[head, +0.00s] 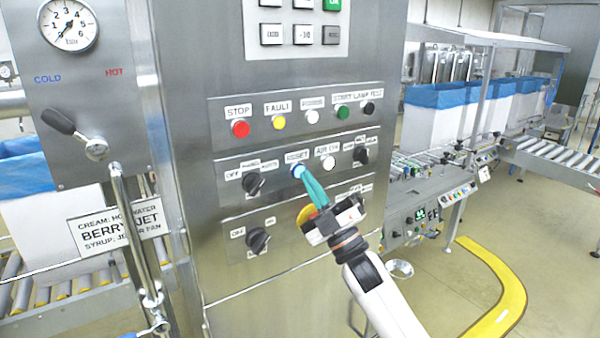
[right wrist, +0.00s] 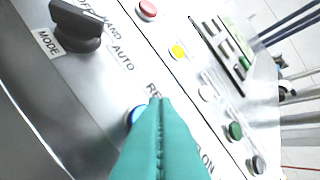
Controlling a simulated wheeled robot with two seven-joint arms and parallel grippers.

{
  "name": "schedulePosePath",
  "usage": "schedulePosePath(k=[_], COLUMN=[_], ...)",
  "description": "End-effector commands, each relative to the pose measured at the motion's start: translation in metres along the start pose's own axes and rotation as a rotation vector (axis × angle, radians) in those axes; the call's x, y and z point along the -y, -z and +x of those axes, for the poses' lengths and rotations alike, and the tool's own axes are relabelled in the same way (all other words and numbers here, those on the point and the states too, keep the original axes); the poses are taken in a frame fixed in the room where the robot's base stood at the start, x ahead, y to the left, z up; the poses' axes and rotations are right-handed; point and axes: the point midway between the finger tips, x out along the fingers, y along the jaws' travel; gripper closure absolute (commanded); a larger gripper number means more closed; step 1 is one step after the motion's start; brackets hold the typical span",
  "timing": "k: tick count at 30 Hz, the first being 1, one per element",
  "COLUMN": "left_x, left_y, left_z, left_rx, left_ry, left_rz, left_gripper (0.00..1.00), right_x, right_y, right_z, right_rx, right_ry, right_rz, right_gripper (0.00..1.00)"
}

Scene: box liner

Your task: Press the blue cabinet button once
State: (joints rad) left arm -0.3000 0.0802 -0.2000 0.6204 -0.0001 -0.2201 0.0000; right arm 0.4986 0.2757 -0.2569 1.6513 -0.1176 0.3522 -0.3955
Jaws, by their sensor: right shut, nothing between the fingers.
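The blue button (head: 298,171) sits under the RESET label on the cabinet's middle row of controls. My right gripper (head: 304,172) is shut, its teal fingers together and empty, with the tips at the blue button. In the right wrist view the shut fingers (right wrist: 158,100) partly cover the blue button (right wrist: 136,115), whose left edge shows beside them. I cannot tell whether the tips touch or press it. My left gripper is not in view.
The steel cabinet (head: 190,120) also carries a red STOP button (head: 240,128), a yellow FAULT button (head: 279,122) and a black mode knob (head: 253,184) close by. A white button (head: 328,162) is just right of the fingers. Conveyors with lined boxes stand behind at right.

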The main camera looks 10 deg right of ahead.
Motion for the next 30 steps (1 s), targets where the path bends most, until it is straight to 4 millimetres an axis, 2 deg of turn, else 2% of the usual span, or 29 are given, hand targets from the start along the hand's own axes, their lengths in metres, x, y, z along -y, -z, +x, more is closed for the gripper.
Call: schedulePosePath(k=[30], left_x=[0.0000], left_y=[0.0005], left_z=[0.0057], left_rx=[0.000], left_ry=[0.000], left_rz=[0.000], left_gripper=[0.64], right_x=[-0.0059], right_y=[0.0055], right_z=[0.0078], right_rx=[0.000], right_ry=[0.000], right_rz=[0.000], right_gripper=[1.00])
